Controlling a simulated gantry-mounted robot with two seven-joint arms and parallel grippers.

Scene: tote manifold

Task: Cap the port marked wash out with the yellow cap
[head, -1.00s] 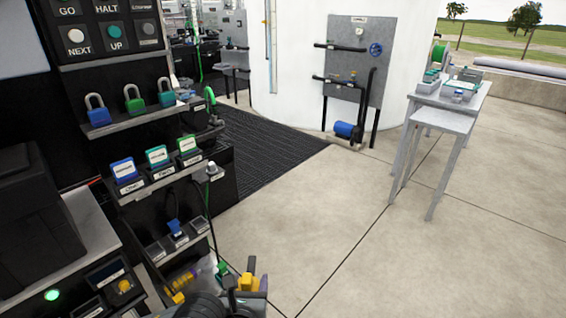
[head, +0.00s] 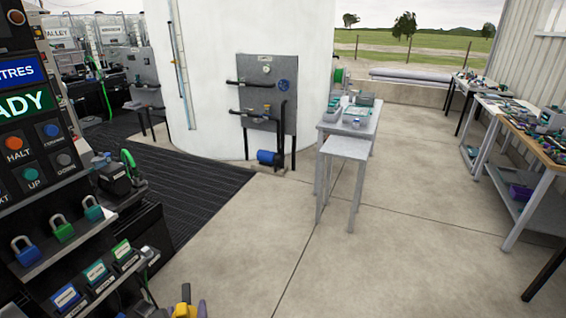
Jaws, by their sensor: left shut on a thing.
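My left gripper (head: 187,304) shows at the bottom edge, mostly cut off by the frame. It is shut on a yellow piece, which looks like the yellow cap (head: 182,311); only its upper part shows. My right gripper is not in view. No port with a readable wash out mark shows. A grey panel with black pipes (head: 250,100) stands by the white tank; its label is too small to read.
The black control rack (head: 30,165) with padlocks and tags stands close on the left. A grey table (head: 345,147) stands mid-floor. Cluttered workbenches (head: 538,150) line the right wall. The concrete floor (head: 400,250) between is clear.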

